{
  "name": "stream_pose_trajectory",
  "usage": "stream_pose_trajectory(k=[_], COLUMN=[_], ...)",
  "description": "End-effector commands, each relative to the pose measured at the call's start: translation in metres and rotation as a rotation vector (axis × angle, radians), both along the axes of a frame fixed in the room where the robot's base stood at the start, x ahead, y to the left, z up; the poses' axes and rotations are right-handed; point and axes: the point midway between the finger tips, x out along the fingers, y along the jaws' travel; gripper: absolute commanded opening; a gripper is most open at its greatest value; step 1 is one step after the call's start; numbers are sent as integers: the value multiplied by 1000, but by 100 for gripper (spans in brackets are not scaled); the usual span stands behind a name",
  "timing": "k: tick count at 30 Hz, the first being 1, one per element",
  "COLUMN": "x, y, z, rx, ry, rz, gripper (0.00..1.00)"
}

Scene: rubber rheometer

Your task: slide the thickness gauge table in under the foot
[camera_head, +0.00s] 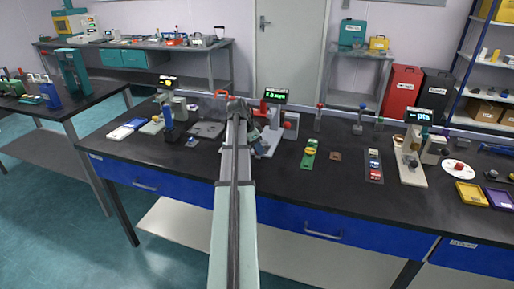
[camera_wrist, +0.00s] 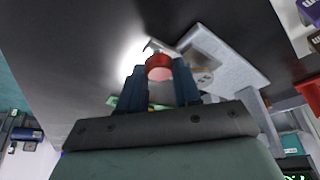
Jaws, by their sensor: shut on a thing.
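The thickness gauge (camera_head: 290,126) stands on the bench with a pale grey base, red parts and a lit green display (camera_head: 275,95). My gripper (camera_head: 240,106) is just left of it, partly hidden by my own arm in the head view. In the wrist view the blue fingers of my gripper (camera_wrist: 160,80) are shut on a red round knob (camera_wrist: 159,66). The pale grey base (camera_wrist: 245,62) lies just beyond and right of the fingers, with a small round grey part (camera_wrist: 203,76) on it. I cannot tell where the table sits relative to the foot.
A dark grey plate (camera_head: 207,129) and another instrument (camera_head: 168,118) stand left of my arm. A green strip with a yellow ring (camera_head: 310,151) and a card of samples (camera_head: 374,166) lie to the right. Bare black bench shows in front of the gauge.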

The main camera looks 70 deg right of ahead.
Motion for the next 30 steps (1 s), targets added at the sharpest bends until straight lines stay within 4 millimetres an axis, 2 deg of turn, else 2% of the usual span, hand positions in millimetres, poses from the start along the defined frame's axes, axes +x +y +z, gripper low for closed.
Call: stream_pose_trajectory(k=[9,13,17,24,27,30], x=[0,1,2,2,1,1], y=[0,-9,-33,-98,-113,-117], z=[0,0,1,1,0,0], rx=[0,0,1,0,0,-1], ry=[0,0,1,0,0,0], rz=[0,0,0,-1,0,1], gripper=[0,0,0,0,0,0])
